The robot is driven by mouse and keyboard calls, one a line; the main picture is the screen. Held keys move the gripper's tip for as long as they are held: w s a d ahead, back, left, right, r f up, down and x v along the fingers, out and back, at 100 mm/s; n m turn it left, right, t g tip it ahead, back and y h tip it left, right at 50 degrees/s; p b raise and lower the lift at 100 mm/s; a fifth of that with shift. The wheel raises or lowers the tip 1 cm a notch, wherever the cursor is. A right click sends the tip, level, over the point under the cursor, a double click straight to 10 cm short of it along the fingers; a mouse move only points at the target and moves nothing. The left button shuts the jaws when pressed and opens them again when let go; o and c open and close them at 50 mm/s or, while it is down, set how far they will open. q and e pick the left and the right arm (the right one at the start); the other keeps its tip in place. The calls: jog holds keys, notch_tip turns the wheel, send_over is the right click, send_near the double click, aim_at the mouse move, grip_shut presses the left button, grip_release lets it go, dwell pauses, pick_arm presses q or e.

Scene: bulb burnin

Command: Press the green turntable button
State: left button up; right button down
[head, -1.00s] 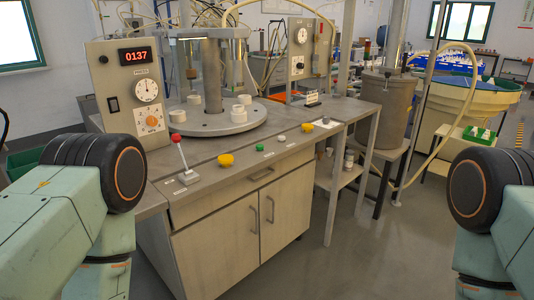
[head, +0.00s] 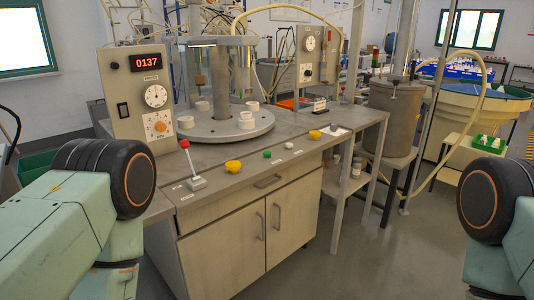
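The green turntable button (head: 267,154) is a small round button on the front strip of the grey bench top. It sits between a yellow button (head: 233,166) on its left and a small white button (head: 288,146) on its right. The round turntable (head: 215,133) stands behind it with several white cups on it. Parts of my two arms show at the left and right edges, well short of the bench buttons. Neither gripper is in view.
A red-knobbed lever (head: 191,166) stands left of the buttons. Another yellow button (head: 314,134) lies to the right. A control panel (head: 138,95) with a red 0137 display rises at the back left. Cabinet doors (head: 266,232) are below.

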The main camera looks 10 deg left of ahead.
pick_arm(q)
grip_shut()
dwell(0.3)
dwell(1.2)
